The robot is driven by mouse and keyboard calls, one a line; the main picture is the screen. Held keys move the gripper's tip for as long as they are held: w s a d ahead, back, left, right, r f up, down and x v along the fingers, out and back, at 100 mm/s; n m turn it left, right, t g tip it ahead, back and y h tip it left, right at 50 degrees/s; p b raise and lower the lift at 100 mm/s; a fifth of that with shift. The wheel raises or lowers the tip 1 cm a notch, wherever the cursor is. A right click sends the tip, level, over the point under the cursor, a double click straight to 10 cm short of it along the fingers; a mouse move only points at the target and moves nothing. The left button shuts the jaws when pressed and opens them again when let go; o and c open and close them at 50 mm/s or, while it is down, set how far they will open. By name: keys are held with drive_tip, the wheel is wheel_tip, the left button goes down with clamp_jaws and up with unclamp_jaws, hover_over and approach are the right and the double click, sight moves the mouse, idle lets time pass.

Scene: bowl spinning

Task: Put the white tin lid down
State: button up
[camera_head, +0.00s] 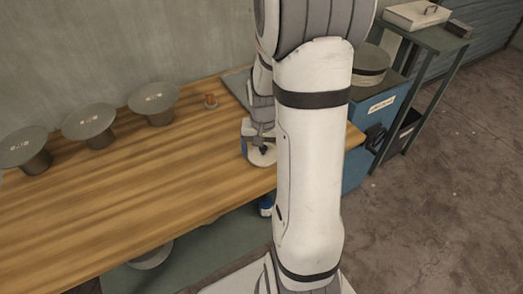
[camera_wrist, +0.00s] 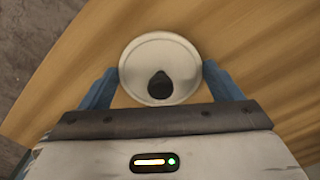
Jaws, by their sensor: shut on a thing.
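The white tin lid (camera_wrist: 180,52) is a round pale disc with a raised rim and a black knob. My gripper (camera_wrist: 161,72) is shut on it, with a blue finger at each side of its rim. In the head view the lid (camera_head: 262,159) shows partly, beside my arm at the right end of the wooden table (camera_head: 130,200). My gripper (camera_head: 247,147) is mostly hidden there by my arm. I cannot tell whether the lid touches the tabletop or hangs just above it.
Several grey round-topped stands (camera_head: 89,121) line the table's back left. A pale round tin (camera_head: 370,65) with a dark band is on the blue cabinet (camera_head: 375,110) at right. The table's front middle is clear.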

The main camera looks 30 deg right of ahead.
sight(263, 148)
drive_tip(key=shift+f, duration=0.25)
drive_tip(key=o, duration=0.8)
drive_tip(key=shift+r, duration=0.1)
wheel_tip(263, 148, up, 12)
drive_tip(key=p, duration=0.1)
drive_tip(key=s+a+r+n+t, duration=0.1)
drive_tip(key=s+a+r+n, duration=0.1)
drive_tip(key=s+a, duration=0.4)
drive_tip(key=s+a+r+n+t, duration=0.1)
drive_tip(key=s+a+r+n, duration=0.1)
drive_tip(key=s+a+n, duration=0.2)
drive_tip(key=s+a, duration=0.1)
drive_tip(key=a, duration=0.1)
drive_tip(key=shift+s+a+r, duration=0.2)
drive_tip(key=shift+s+a, duration=0.1)
drive_tip(key=shift+s, duration=0.1)
